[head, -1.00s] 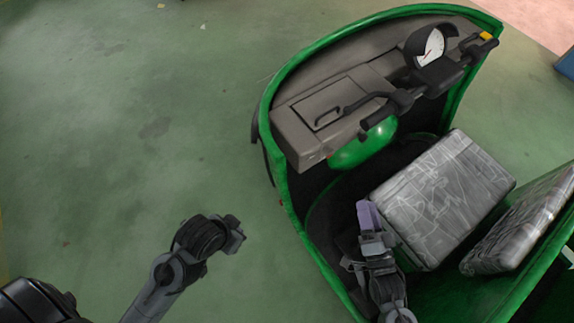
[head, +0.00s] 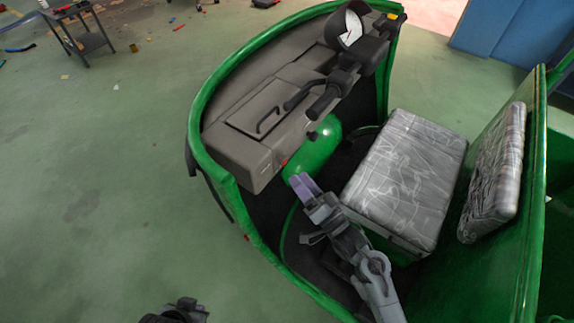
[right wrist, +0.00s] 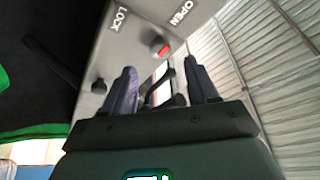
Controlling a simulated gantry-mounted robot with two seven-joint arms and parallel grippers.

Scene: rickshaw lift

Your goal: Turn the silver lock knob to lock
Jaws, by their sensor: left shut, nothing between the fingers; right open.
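The right wrist view shows a grey panel (right wrist: 132,48) with the words LOCK (right wrist: 119,18) and OPEN (right wrist: 180,13). A dark lever-like part (right wrist: 163,85) shows between my fingers. I cannot tell which of these is the silver lock knob. My right gripper (head: 304,187) is open, inside the cab below the green tank; in its wrist view, the fingers (right wrist: 160,85) point at the panel. My left gripper (head: 185,307) is shut and empty, outside the rickshaw.
The green rickshaw body (head: 205,150) curves around the cab. The handlebar (head: 335,85) and grey dash box (head: 240,150) are ahead of my right gripper. The grey seat (head: 410,170) is close at right. Open floor (head: 90,180) lies at left; a small table (head: 85,42) stands far off.

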